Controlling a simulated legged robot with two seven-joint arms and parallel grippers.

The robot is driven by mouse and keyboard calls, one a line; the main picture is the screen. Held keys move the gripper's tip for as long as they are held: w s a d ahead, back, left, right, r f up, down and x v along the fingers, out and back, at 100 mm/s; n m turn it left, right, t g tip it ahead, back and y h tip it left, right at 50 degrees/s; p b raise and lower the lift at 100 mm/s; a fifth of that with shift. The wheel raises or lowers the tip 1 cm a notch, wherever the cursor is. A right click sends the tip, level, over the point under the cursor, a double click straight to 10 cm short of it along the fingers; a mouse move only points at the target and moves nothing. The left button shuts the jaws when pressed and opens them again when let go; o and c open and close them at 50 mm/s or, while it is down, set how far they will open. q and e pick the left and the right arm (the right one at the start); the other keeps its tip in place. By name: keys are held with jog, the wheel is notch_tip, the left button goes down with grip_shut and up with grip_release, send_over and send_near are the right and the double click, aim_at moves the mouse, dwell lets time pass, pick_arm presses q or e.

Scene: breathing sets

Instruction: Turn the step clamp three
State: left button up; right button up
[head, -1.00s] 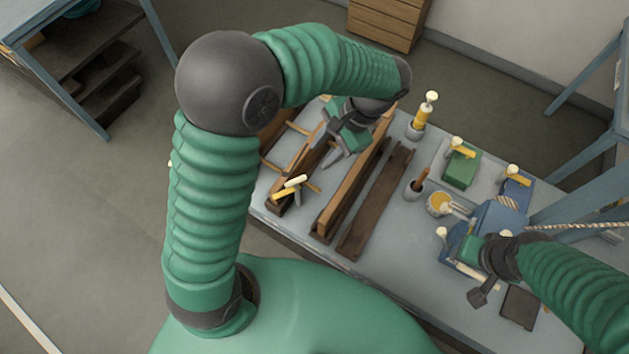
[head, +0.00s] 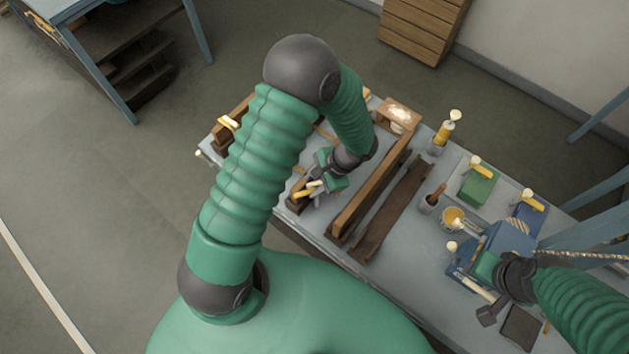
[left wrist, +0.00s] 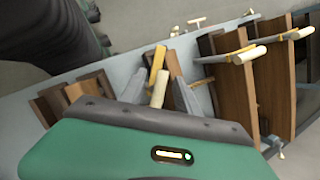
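A clamp with a yellow bar and a cream handle (head: 304,192) sits at the near end of a brown wooden piece, at the table's left part. My left gripper (head: 315,185) is right at this clamp. In the left wrist view the yellow bar (left wrist: 157,62) and cream handle (left wrist: 160,88) show between two grey fingers, which stand apart. I cannot tell whether either finger touches the handle. Which clamp is number three is not marked. My right gripper (head: 489,312) is low over the table's right part; its fingers are too unclear to judge.
Long wooden boards (head: 372,190) lie right of my left gripper. Other clamp handles (left wrist: 245,54) show at the right of the wrist view. Pots (head: 453,218), a green block (head: 477,186) and a blue block (head: 527,210) stand on the table's right side.

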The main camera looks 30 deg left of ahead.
pick_arm(q)
jog(key=shift+w+d, duration=0.1)
jog(key=shift+d, duration=0.1)
grip_shut()
jog(key=shift+w+a+r, duration=0.15)
jog(key=shift+r, duration=0.05)
dwell(1.0)
